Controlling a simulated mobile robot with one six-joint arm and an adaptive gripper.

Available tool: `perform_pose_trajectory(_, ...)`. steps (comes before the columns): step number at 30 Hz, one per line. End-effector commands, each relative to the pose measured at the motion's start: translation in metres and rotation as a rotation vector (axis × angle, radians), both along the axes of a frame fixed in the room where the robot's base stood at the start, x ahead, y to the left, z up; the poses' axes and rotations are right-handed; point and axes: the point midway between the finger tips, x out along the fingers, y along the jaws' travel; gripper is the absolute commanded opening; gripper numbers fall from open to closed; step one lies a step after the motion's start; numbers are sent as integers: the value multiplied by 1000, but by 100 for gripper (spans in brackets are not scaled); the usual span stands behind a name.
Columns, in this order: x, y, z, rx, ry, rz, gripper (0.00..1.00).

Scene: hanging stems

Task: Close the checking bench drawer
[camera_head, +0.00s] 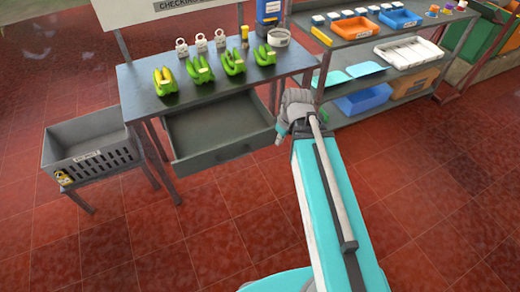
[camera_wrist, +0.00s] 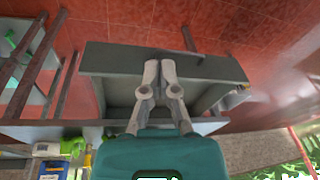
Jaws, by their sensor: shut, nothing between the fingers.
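The checking bench (camera_head: 135,82) has a grey drawer (camera_head: 225,153) pulled out and empty inside. Its front panel faces the open floor. In the wrist view the drawer front (camera_wrist: 110,61) spans the upper part, with the drawer interior and bench edge below it. My gripper (camera_head: 280,142) is at the right end of the drawer front in the head view. Its fingers (camera_wrist: 160,65) are closed together and empty, overlapping the drawer front in the wrist view. I cannot tell whether they touch it.
A grey crate (camera_head: 88,145) on a low stand is at the left. A shelf rack (camera_head: 350,40) with trays is at the right. The red floor in front is clear.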

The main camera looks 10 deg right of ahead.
Motion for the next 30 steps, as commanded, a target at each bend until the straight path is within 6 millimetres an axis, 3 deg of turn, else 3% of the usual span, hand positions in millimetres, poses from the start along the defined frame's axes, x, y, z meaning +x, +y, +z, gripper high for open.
perform_pose_trajectory(1, 5, -1, -16, 15, -24, 56, 0)
perform_pose_trajectory(18, 51, -9, -84, 89, -420, 759, 0)
perform_pose_trajectory(30, 71, -17, -104, 44, -640, 1043, 0)
